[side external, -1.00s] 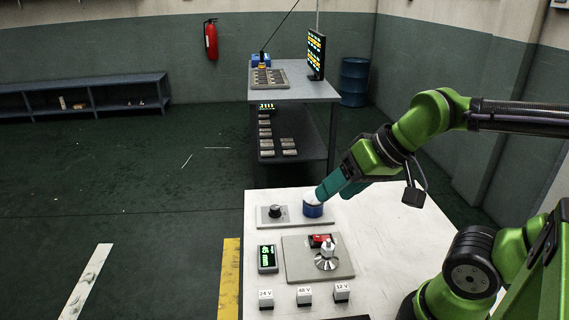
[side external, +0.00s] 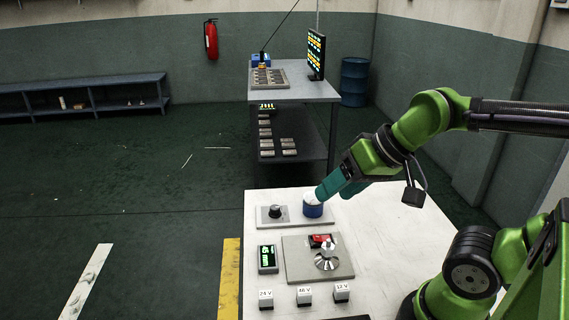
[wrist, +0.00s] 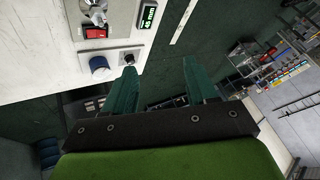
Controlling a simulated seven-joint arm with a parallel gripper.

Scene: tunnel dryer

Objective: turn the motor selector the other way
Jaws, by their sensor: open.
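A black round knob (side external: 276,211) and a larger blue knob with a white top (side external: 313,208) stand on one grey plate on the white bench. Nothing readable labels either as the motor selector. My gripper (side external: 334,192), with two teal fingers, is open and empty, above and right of the blue knob in the side view. In the wrist view the black knob (wrist: 127,59) lies just beyond the left fingertip, left of the gap between my fingers (wrist: 160,68). The blue knob (wrist: 99,67) is farther left. No contact is clear.
A plate (side external: 296,272) on the bench carries a red switch (side external: 320,240) and a metal fitting (side external: 327,258). A lit display (side external: 267,258) stands beside it. Blocks marked 24 V, 48 V and 12 V (side external: 342,291) line the near edge. The bench's right part is bare.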

